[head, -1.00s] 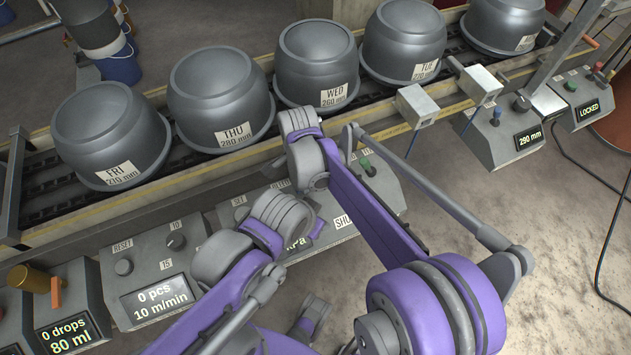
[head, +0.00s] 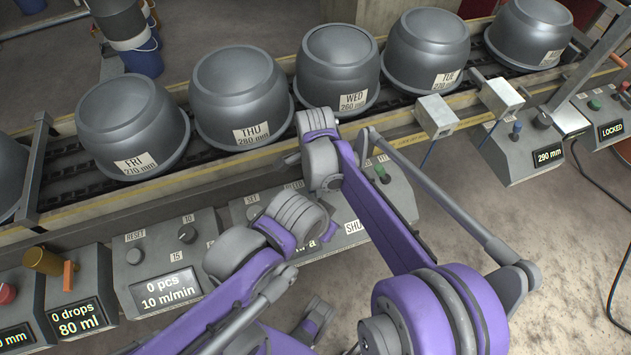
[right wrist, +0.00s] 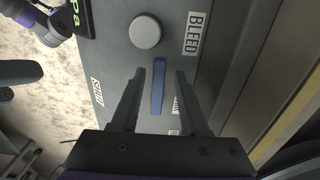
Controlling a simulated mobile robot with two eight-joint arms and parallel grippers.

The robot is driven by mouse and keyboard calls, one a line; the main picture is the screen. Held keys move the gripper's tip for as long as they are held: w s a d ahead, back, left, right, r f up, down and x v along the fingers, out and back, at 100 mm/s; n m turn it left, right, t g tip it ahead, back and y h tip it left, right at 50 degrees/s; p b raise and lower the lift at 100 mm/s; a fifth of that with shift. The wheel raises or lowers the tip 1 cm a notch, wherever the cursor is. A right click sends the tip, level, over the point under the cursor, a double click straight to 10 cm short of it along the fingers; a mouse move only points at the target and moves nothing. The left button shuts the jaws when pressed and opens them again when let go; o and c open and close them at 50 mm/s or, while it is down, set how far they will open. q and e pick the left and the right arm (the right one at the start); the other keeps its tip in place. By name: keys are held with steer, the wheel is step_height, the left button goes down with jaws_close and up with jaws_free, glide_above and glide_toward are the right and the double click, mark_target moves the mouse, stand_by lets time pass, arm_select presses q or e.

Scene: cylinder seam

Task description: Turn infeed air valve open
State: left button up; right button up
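A blue lever (right wrist: 158,84) lies on a grey valve panel (right wrist: 112,42) in the right wrist view. My right gripper (right wrist: 160,74) is open, one finger on each side of the lever, with gaps visible between. Whether the fingers reach its depth is unclear. A BLEED label is at the upper right, a SHUT label (right wrist: 97,92) at the left; another label is mostly hidden behind the right finger. In the head view my arms cover the lever; the SHUT label (head: 354,227) shows. A grey part low in the head view may be my left gripper (head: 312,318); its jaws are unclear.
A pale round knob (right wrist: 145,33) sits just above the lever. A green knob (head: 381,173) is on the panel's right end. A conveyor rail (head: 225,172) with several grey drums runs behind. Other control boxes stand left and right.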

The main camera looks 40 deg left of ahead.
steer(key=shift+r, duration=0.1)
step_height(320, 180, up, 11)
steer(key=shift+f+p, duration=0.2)
steer(key=shift+p, duration=0.2)
stand_by(0.6)
